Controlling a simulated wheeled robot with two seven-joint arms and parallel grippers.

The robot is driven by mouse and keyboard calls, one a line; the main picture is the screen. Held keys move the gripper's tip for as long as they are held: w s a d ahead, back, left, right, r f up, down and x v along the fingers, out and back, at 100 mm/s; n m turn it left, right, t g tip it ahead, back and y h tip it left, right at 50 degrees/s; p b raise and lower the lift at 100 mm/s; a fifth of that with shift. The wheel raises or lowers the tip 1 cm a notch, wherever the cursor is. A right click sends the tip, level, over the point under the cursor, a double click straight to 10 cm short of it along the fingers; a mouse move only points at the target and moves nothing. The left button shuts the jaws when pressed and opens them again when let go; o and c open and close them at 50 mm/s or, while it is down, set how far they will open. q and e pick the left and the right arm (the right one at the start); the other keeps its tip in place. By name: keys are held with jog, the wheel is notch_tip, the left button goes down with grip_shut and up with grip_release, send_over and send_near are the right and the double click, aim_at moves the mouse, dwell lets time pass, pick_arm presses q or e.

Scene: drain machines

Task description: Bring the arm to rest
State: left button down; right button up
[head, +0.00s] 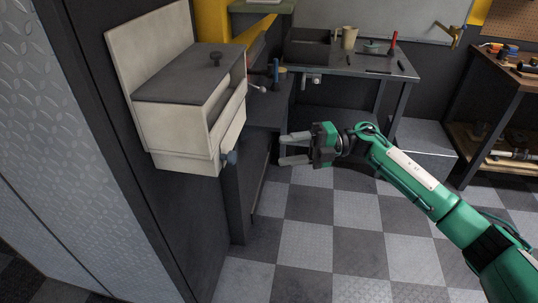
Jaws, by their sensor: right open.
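My right gripper (294,149) is at the middle of the head view, at the end of my green arm coming in from the lower right. Its two grey fingers are apart and nothing is between them. They point left, toward the cream wall-mounted machine (185,135), and stay clear of it. My left gripper is not in view.
A dark workbench (345,65) at the back holds a beige cup (349,37) and a red-handled tool (393,43). A brown shelf (505,75) with tools stands at the right. A ridged metal panel (85,130) fills the left. The checkered floor (305,240) is clear.

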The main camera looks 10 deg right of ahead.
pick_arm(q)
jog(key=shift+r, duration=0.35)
pick_arm(e)
jog(key=shift+w+d, duration=0.1)
jog(key=shift+d, duration=0.65)
